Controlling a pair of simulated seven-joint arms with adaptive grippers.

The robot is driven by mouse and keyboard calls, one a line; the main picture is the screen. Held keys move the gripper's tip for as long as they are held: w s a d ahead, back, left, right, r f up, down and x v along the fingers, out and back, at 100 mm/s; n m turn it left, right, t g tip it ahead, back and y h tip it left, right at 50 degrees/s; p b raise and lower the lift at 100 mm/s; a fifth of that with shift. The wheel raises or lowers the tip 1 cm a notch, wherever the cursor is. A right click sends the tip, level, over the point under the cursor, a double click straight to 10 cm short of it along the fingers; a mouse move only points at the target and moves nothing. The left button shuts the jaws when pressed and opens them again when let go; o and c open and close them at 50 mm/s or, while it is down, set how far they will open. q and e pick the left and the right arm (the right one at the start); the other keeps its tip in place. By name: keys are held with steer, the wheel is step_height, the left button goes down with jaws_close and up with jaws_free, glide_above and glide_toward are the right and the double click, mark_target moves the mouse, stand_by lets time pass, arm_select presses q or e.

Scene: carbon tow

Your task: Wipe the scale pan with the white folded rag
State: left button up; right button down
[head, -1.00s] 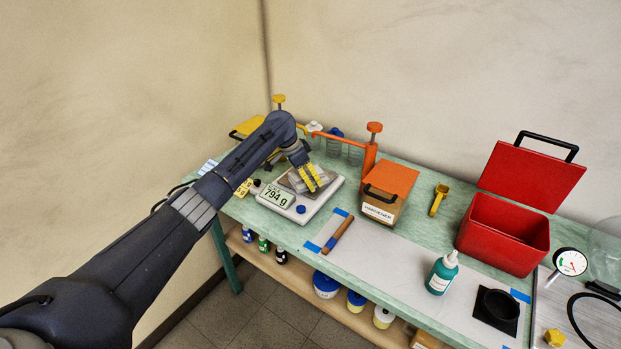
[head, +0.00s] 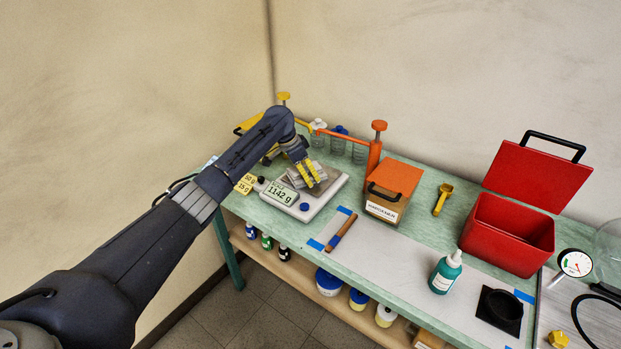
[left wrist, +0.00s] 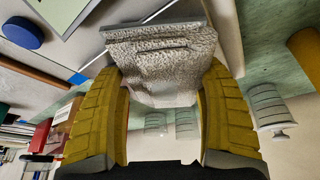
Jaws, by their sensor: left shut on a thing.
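My left gripper (head: 309,175) is over the scale, its yellow fingers shut on the white folded rag (head: 295,176). In the left wrist view the speckled rag (left wrist: 165,58) sits between the two fingers (left wrist: 163,100). The rag looks pressed on the grey scale pan (head: 326,181), towards its left side. The scale (head: 311,209) is white, and its display (head: 281,193) reads 1142 g. Part of the pan is hidden by the rag and fingers. My right gripper is in neither view.
An orange-lidded hardener box (head: 388,191) and an orange clamp post (head: 375,150) stand right of the scale. Several clear cups (head: 338,145) stand behind it. An open red box (head: 507,234) and a teal bottle (head: 445,272) are farther right.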

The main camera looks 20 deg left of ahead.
arm_select(q)
steer(key=shift+r, duration=2.45)
